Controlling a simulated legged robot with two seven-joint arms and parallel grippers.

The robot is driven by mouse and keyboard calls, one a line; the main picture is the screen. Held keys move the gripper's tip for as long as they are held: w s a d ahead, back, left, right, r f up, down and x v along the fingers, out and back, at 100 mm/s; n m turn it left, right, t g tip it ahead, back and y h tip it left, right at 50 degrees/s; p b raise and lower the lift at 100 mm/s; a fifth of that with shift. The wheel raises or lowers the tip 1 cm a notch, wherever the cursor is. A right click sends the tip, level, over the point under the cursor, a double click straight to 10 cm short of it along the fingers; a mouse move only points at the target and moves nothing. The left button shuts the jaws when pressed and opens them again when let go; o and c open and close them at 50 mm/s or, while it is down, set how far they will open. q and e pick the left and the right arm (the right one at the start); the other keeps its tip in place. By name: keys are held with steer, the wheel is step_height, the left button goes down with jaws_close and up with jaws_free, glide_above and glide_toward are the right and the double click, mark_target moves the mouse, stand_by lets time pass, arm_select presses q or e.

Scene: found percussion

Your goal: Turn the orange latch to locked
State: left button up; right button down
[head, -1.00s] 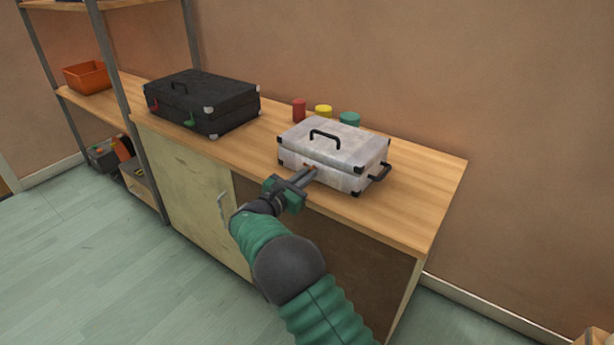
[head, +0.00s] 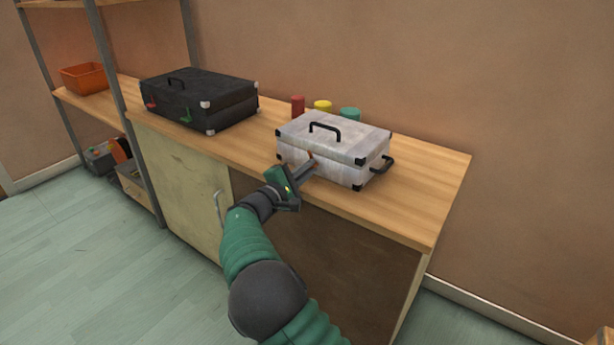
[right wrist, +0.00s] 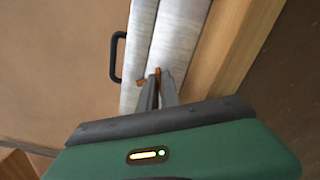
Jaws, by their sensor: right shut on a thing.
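The orange latch (right wrist: 157,73) is on the front face of the silver case (head: 337,146), near the seam of the lid. In the head view only a small bit of the latch (head: 310,155) shows beside my fingers. My right gripper (head: 311,165) is at the case front with its fingers shut on the latch. In the right wrist view the fingertips (right wrist: 158,80) meet at the latch and partly hide it. The case lid is down. My left gripper is not in view.
The case stands on a wooden bench (head: 420,205). A black case (head: 195,100) with red and green latches stands to the left. Red (head: 297,105), yellow (head: 322,106) and green (head: 350,114) cylinders stand behind the silver case. Bench top to the right is clear.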

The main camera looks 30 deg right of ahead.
steer(key=m+b, duration=0.1)
steer(key=f+m+b, duration=0.1)
steer(key=m+b, duration=0.1)
steer(key=shift+r+m+b, duration=0.15)
steer(key=shift+m+b, duration=0.7)
steer(key=shift+m, duration=0.35)
steer(key=c, duration=1.6)
jaws_free()
steer(key=shift+o, duration=0.2)
steer(key=shift+r, duration=0.1)
